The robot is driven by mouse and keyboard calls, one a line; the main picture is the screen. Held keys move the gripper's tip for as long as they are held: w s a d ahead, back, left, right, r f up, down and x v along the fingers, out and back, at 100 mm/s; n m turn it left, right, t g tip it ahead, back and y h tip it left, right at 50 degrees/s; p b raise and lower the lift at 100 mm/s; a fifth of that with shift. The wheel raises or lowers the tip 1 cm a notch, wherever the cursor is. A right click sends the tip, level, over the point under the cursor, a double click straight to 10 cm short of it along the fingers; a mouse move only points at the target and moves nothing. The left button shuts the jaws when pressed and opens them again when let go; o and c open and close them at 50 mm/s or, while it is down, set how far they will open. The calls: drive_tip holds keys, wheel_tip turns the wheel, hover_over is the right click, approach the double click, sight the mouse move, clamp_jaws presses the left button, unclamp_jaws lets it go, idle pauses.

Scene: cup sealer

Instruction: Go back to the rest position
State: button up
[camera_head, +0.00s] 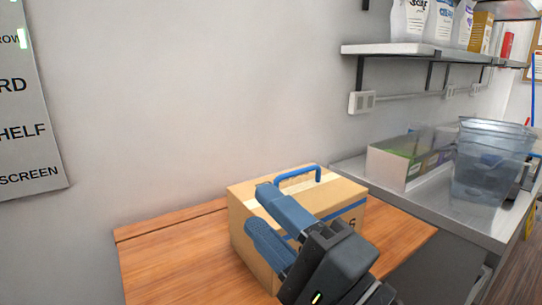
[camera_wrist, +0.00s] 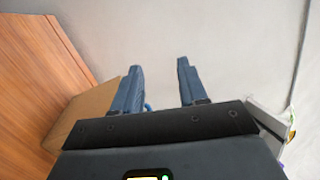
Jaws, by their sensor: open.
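My gripper (camera_head: 262,212) is in front of a cardboard box in the head view, its two blue fingers apart and nothing between them. In the wrist view my gripper (camera_wrist: 160,82) is open, with the grey wall beyond its fingers. The cardboard box (camera_head: 240,195) has a blue handle (camera_head: 300,174) on top and stands on a wooden table. My gripper hides part of its front and top. In the wrist view the box (camera_wrist: 95,105) lies to the left, partly behind the gripper. I cannot tell whether the fingers touch the box.
The wooden table (camera_head: 165,265) has bare room left of the box. A metal counter (camera_head: 440,208) on the right carries clear bins (camera_head: 490,165) and an open-topped box (camera_head: 390,165). A wall shelf (camera_head: 400,50) holding bags is above. A sign (camera_head: 25,110) hangs at the left.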

drive_tip(key=s+d+f+t+h, duration=0.1)
drive_tip(key=s+d+f+h, duration=0.5)
drive_tip(key=f, duration=0.3)
drive_tip(key=s+d+f+t+h, duration=0.1)
drive_tip(key=s+d+f+h, duration=0.45)
drive_tip(key=f, duration=0.35)
drive_tip(key=s+d+f+n+g+h, duration=0.1)
drive_tip(key=s+d+n, duration=0.4)
drive_tip(key=s, duration=0.5)
drive_tip(key=s+d+f+n+g+h, duration=0.2)
drive_tip(key=s+d+f+n, duration=0.1)
drive_tip(key=s, duration=0.7)
drive_tip(key=d+n, duration=0.1)
drive_tip(key=n, duration=0.1)
drive_tip(key=shift+s+d+f+n, duration=0.15)
drive_tip(key=shift+d+n, duration=0.15)
drive_tip(key=shift+d, duration=0.1)
